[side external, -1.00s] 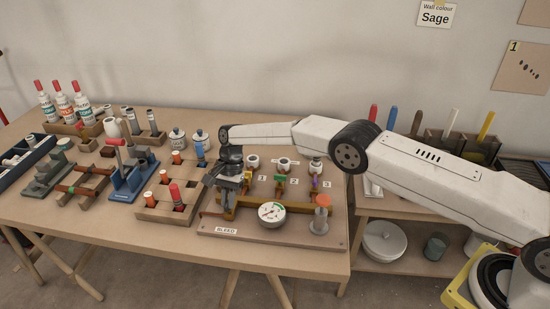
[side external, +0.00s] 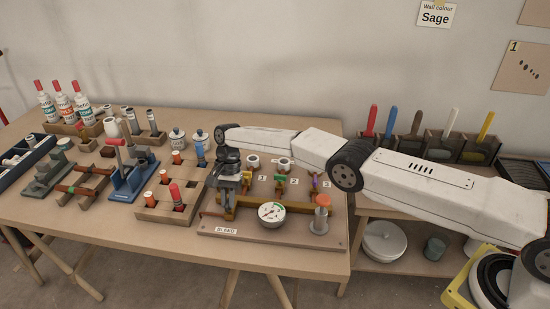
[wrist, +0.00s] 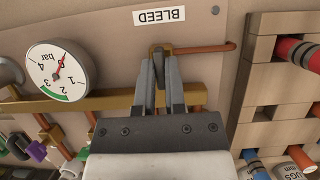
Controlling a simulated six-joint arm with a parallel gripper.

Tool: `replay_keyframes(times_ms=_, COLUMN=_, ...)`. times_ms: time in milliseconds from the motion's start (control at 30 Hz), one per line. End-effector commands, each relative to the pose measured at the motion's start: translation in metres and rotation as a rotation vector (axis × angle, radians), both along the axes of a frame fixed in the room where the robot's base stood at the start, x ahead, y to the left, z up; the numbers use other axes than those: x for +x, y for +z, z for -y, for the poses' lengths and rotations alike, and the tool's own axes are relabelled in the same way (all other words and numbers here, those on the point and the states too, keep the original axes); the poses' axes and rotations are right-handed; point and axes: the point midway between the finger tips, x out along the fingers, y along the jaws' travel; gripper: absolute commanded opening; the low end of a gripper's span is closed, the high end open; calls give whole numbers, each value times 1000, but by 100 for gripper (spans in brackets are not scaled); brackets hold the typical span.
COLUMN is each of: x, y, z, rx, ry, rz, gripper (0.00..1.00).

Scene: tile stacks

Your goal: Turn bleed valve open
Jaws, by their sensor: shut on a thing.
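The bleed valve handle (wrist: 159,48) is a small dark piece beside the upside-down BLEED label in the wrist view. My gripper (wrist: 162,60) is shut on it, with a fingertip on each side. The fingers cover much of the valve body. In the side view my gripper (side external: 228,202) points down at the left part of the board (side external: 255,239), behind the BLEED label (side external: 227,231), and hides the valve. A round pressure gauge (side external: 271,213) stands on the board to the right of my gripper. It also shows in the wrist view (wrist: 62,72).
A brass pipe (wrist: 110,101) crosses the board beside my fingers, and a thin copper pipe (wrist: 205,49) bends away from the valve. A wooden rack (side external: 165,212) with red and orange parts is close on the left.

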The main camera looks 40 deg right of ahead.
Motion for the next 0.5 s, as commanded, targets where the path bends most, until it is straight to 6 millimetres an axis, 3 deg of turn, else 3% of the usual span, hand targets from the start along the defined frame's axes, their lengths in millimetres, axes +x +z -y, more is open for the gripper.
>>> replay_keyframes(times_ms=200, x=0, y=0, z=1, rx=-2, ry=2, rz=-1, gripper=0)
replay_keyframes(times_ms=233, x=0, y=0, z=1, rx=-2, ry=2, rz=-1, gripper=16)
replay_keyframes(times_ms=333, x=0, y=0, z=1, rx=-2, ry=2, rz=-2, gripper=48)
replay_keyframes(times_ms=500, x=0, y=0, z=1, rx=-1, ry=2, rz=-1, gripper=49)
